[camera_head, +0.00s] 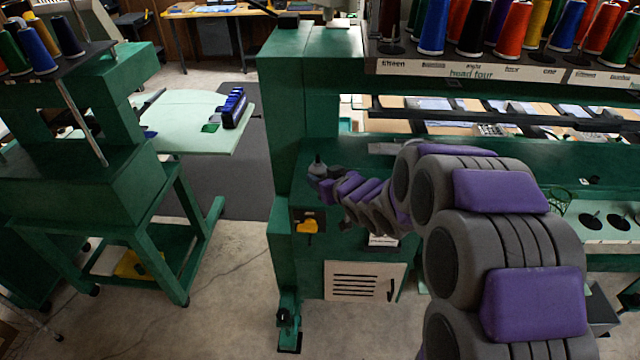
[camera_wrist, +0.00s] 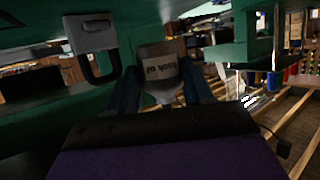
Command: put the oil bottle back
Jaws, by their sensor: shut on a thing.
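The oil bottle (camera_wrist: 159,70) is pale grey with a small white label that looks like "hook oil", printed upside down in the wrist view. My gripper (camera_wrist: 162,92) is shut on it, with one dark finger on each side. In the head view the bottle (camera_head: 318,166) shows as a small grey shape with a narrow top at my gripper (camera_head: 322,180). It is in front of the green machine column (camera_head: 290,120), above a yellow-handled switch. The lower part of the bottle is hidden by my gripper and wrist.
A grey plate with a dark hook-shaped loop (camera_wrist: 92,35) is left of the bottle in the wrist view. A green wire holder (camera_head: 558,202) is at the machine's right. Thread cones (camera_head: 470,30) stand on top. A pale table (camera_head: 190,120) stands left; floor between is clear.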

